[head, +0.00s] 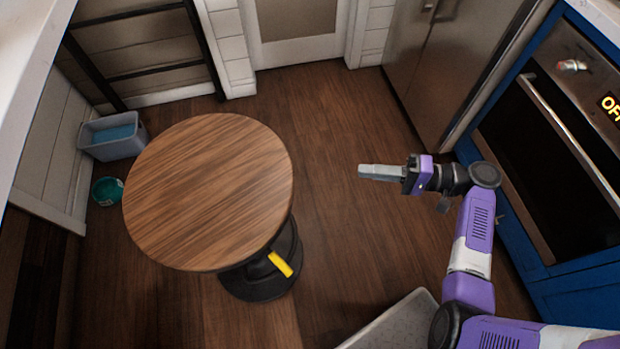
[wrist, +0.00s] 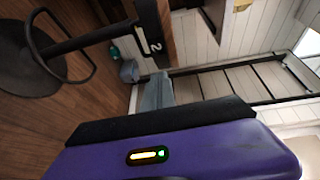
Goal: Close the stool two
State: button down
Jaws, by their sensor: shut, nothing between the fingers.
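Stool two has a round wooden seat (head: 210,190) above a black round base (head: 265,275) in the head view. A yellow piece (head: 279,264) shows at the base, just past the seat's near edge. In the wrist view the stool appears sideways, with its base (wrist: 25,62) at left and a "2" label on the seat's edge (wrist: 153,42). My gripper (head: 361,171) is shut and empty, to the right of the seat and apart from it, pointing left. Its fingers (wrist: 157,90) also show in the wrist view. The far side of the stool's column is hidden in the head view.
A grey tub (head: 113,142) and a teal bowl (head: 107,191) stand on the floor left of the stool. A blue-framed oven (head: 550,150) and steel cabinet doors (head: 440,70) are at right. The wooden floor between stool and oven is clear.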

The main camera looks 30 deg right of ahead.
jog(key=s+a+r+n+g+y, duration=0.2)
jog(key=s+a+y, duration=0.1)
jog(key=s+a, duration=0.1)
jog(key=x, duration=1.3)
jog(key=shift+w+f+p, duration=0.3)
jog(key=shift+w+f, duration=0.05)
jog(key=shift+f, duration=0.1)
